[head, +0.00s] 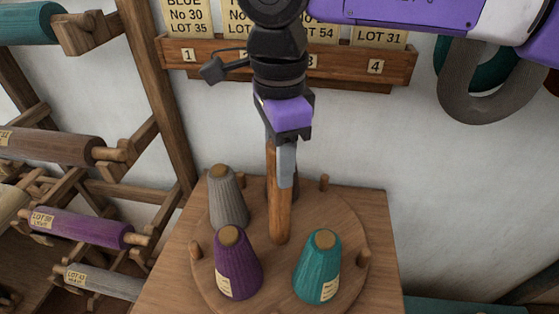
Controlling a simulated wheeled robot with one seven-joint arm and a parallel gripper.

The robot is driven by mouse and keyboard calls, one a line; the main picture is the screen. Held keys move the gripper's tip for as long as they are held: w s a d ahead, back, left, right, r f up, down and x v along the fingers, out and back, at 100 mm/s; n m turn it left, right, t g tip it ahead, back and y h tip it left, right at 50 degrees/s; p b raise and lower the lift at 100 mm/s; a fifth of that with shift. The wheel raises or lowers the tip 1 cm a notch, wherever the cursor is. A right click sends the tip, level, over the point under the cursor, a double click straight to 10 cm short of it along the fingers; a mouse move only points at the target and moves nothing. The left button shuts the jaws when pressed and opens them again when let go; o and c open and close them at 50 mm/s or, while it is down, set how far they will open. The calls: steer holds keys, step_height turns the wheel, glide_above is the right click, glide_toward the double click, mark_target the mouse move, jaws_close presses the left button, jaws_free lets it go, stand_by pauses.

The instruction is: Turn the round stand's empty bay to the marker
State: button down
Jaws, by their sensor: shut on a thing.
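The round stand (281,289) is a wooden disc on a square wooden top. It carries a grey cone (229,200) at back left, a purple cone (238,268) at front left and a teal cone (317,270) at front right. The back right of the disc, beside the post, shows no cone; this looks like the empty bay (325,217). My gripper (281,165) points down and is shut on the upright wooden post (279,215) near the disc's middle. The gripper and post hide part of the back. I cannot make out the marker.
A rack of yarn rolls (78,228) is close on the left. A numbered wooden rail (390,65) with lot cards is on the wall behind. Grey and teal loops (487,107) hang at right.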

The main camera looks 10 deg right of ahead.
steer(key=shift+n, duration=13.5)
steer(key=shift+n+p, duration=0.5)
steer(key=shift+n, duration=0.1)
steer(key=c, duration=0.9)
jaws_free()
steer(key=shift+r, duration=3.9)
